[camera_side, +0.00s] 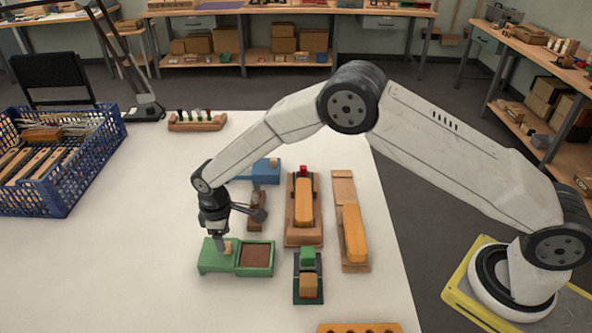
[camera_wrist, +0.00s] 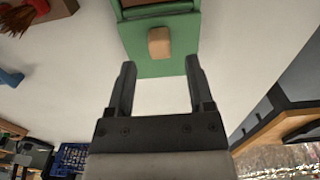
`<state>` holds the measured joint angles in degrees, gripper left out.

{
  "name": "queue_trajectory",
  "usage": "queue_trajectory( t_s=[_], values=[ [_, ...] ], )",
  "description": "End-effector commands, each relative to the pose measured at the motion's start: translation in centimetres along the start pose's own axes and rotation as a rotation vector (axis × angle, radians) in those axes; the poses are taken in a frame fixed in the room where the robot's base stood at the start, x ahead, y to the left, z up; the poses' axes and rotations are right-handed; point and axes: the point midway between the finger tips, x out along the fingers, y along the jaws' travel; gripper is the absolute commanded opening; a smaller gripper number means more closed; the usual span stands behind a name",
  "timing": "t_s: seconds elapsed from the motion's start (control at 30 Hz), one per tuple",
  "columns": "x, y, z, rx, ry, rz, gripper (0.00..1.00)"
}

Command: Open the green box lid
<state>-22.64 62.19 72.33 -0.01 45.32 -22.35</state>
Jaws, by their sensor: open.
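The green box (camera_side: 257,271) sits on the white table below my gripper. Its right part shows a brown recessed area (camera_side: 255,255). The green lid (camera_side: 210,257) with a small tan knob (camera_side: 228,247) is at its left, so the box looks at least partly uncovered. In the wrist view, the knob (camera_wrist: 160,43) stands on the green surface (camera_wrist: 185,62), just beyond and between the lines of my fingertips. My gripper (camera_side: 219,245) points down beside the knob; its fingers (camera_wrist: 160,62) are apart with nothing between them.
Just right of the box stand a green-and-wood block piece (camera_side: 308,285) and a wooden fixture (camera_side: 303,205). A blue-topped device (camera_side: 265,171) is behind. A blue crate (camera_side: 105,150) stands at the far left. The table is clear to the left and front of the box.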

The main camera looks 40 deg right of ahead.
Motion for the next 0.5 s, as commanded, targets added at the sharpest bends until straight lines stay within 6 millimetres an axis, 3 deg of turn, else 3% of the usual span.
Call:
queue_trajectory(
  t_s=[0.23, 0.5],
  values=[
    [-3.1, 0.0, -0.1, 0.000, 0.002, 0.001, 0.68],
    [-4.4, 0.0, 0.0, 0.000, 0.002, 0.001, 0.68]
  ],
)
